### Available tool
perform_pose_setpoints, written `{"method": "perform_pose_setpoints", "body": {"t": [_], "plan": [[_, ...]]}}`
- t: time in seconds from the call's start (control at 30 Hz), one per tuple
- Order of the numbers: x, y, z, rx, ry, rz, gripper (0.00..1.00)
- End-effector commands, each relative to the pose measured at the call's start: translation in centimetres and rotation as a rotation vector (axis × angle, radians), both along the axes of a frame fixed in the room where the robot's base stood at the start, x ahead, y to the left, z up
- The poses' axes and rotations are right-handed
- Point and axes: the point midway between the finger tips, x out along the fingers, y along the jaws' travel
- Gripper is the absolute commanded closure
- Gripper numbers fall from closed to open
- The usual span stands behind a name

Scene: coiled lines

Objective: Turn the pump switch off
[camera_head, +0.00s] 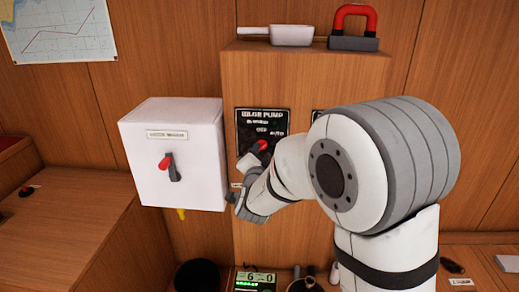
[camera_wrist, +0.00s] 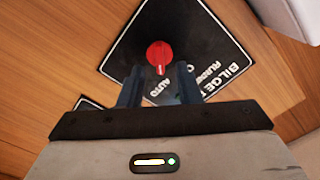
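The bilge pump switch is a red knob (camera_wrist: 160,52) on a black panel (camera_wrist: 203,28) with white lettering. In the wrist view its narrow end points down, close to the word AUTO. My gripper (camera_wrist: 161,75) is open, its two dark fingers apart just below the knob, one toward each side. I cannot tell whether either finger touches it. In the head view the panel (camera_head: 262,123) is on the wooden cabinet front, and the red knob (camera_head: 261,145) shows at its lower part. My gripper (camera_head: 247,168) is there, partly hidden by my wrist.
A white box (camera_head: 190,185) with a red-handled lever (camera_head: 168,164) hangs left of the panel. A second dark panel (camera_head: 317,115) is mostly behind my arm. A white scoop (camera_head: 291,35) and a red-handled padlock-like object (camera_head: 354,28) sit on the cabinet top.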

Motion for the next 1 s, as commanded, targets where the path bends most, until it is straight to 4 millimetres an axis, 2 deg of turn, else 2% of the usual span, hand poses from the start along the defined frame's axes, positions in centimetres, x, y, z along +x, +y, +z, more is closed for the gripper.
{"method": "perform_pose_setpoints", "body": {"t": [0.1,0.2,0.53,0.9,1.0], "plan": [[1.6,-0.1,0.0,-0.001,0.001,-0.002,0.69],[2.4,-0.1,0.0,-0.001,0.0,0.0,0.69],[2.7,-0.2,0.0,0.0,0.001,-0.001,0.7],[2.7,-0.2,0.0,0.0,0.001,-0.001,1.0],[2.7,-0.3,0.0,0.0,0.001,-0.001,1.0]]}}
